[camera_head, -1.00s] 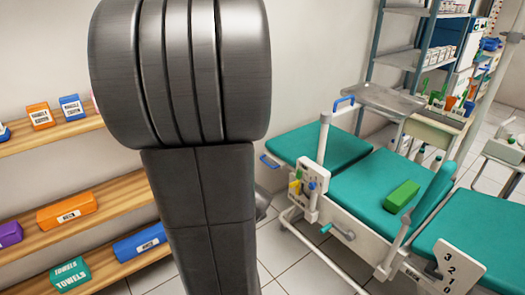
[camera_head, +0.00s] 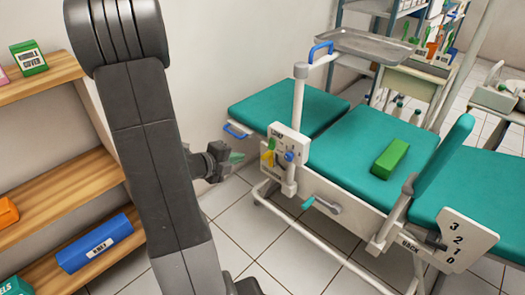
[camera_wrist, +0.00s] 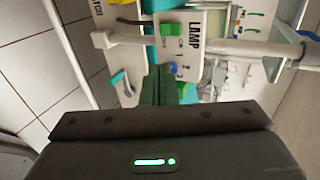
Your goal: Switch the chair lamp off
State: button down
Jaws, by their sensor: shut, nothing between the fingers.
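The lamp panel (camera_head: 279,140) is a white plate on the near side of the teal chair. It bears a yellow part (camera_head: 268,158) and a blue knob (camera_head: 290,156). My gripper (camera_head: 237,158) is shut and empty, just left of the panel and apart from it. In the wrist view the panel (camera_wrist: 194,62) appears sideways, with the word LAMP on it. A green part (camera_wrist: 170,29) and a blue part (camera_wrist: 173,68) show on it. My green fingertips (camera_wrist: 158,72) overlap the panel's lower left edge in that view; contact cannot be told. The switch's setting is too small to read.
The chair (camera_head: 345,150) has a green box (camera_head: 390,158) on its seat, and a metal tray (camera_head: 362,46) on a post above. Wooden shelves (camera_head: 85,170) stand left. Tiled floor is clear between.

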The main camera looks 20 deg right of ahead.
aim_at(273, 147)
jog(key=b+x, duration=0.3)
jog(key=x, duration=1.1)
jog(key=b, duration=0.1)
jog(key=f+b, duration=0.1)
jog(key=b, duration=0.1)
jog(key=shift+w+d+h, duration=0.15)
jog(key=shift+d+h, duration=0.05)
jog(key=shift+h, duration=0.1)
jog(key=shift+r, duration=0.35)
jog(key=shift+r+p, duration=0.1)
jog(key=shift+p, duration=0.2)
jog(key=shift+r+p, duration=0.55)
jog(key=shift+r, duration=0.15)
